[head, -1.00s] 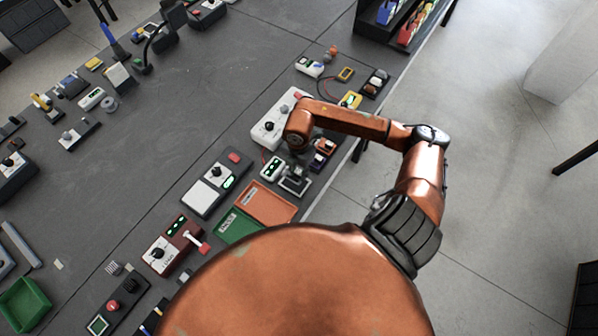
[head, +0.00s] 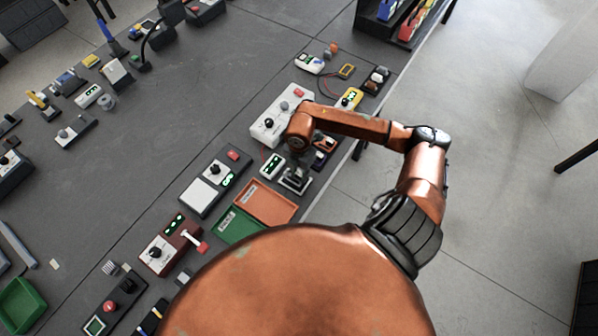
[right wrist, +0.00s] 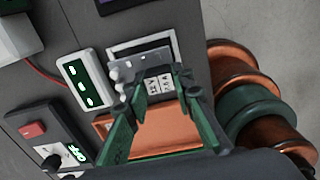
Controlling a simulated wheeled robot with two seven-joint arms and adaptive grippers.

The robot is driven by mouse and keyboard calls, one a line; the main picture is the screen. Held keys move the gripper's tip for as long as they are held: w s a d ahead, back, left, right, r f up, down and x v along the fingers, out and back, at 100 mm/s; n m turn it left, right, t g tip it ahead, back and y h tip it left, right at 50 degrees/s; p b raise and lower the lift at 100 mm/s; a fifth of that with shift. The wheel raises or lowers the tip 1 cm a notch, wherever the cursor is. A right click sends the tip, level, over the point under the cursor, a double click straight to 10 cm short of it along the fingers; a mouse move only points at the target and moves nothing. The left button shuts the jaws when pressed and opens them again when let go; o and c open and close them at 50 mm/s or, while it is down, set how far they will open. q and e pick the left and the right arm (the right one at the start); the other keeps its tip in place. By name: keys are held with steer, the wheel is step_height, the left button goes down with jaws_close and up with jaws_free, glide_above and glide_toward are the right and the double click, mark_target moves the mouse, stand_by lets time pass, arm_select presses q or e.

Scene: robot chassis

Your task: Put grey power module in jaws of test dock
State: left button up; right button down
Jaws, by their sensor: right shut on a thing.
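The test dock (head: 294,181) is a small grey fixture on a dark base near the bench's right edge. In the right wrist view the dock (right wrist: 146,46) has a pale frame, with grey jaw parts in front of my fingertips. My right gripper (head: 298,163) is directly over the dock and hides part of it. In the right wrist view its green fingers (right wrist: 160,84) are shut on the grey power module (right wrist: 158,84), a small pale grey block with dark marks at the dock. I cannot tell whether it is seated between the jaws. My left gripper is not in view.
A white meter with green lights (head: 272,166) stands close beside the dock. An orange tray (head: 268,200) and a green tray (head: 238,228) lie nearby. A white box with a black knob (head: 268,124) stands behind the gripper. The bench's middle left is clear.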

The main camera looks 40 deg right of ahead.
mark_target(299, 179)
steer(key=shift+f+b, duration=0.55)
steer(key=shift+f, duration=0.65)
steer(key=shift+p, duration=0.3)
stand_by(0.7)
steer(key=shift+f+b, duration=0.6)
steer(key=shift+f, duration=0.35)
steer(key=c, duration=1.6)
jaws_free()
steer(key=shift+r, duration=0.1)
steer(key=shift+r, duration=0.2)
step_height(299, 179, up, 12)
steer(key=shift+f, duration=0.2)
